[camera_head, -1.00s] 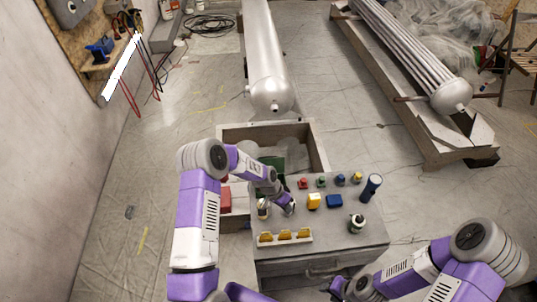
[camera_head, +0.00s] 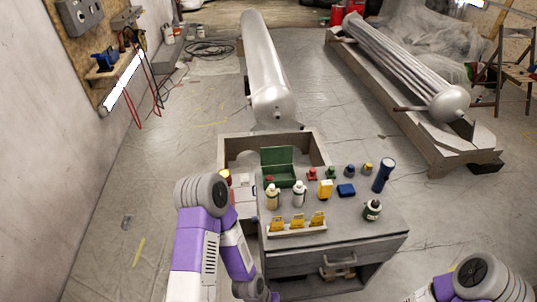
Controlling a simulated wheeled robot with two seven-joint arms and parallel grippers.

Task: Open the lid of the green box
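The green box (camera_head: 284,181) stands at the back left of the grey workbench (camera_head: 345,238). Its green lid (camera_head: 277,155) appears raised, standing upright at the back of the box. The inside is too small to make out. My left arm is folded at the left of the bench, its forearm pointing down. Its gripper end (camera_head: 262,293) is low at the bottom edge, in front of the bench and away from the box; its fingers cannot be made out. My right arm shows only at the lower right corner, and its gripper is out of frame.
Two pale bottles (camera_head: 299,194) stand just in front of the box. A yellow block (camera_head: 325,189), blue block (camera_head: 346,190), blue cylinder (camera_head: 383,175) and dark-green bottle (camera_head: 372,211) are to the right. A rack with yellow pieces (camera_head: 297,225) is at the front.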

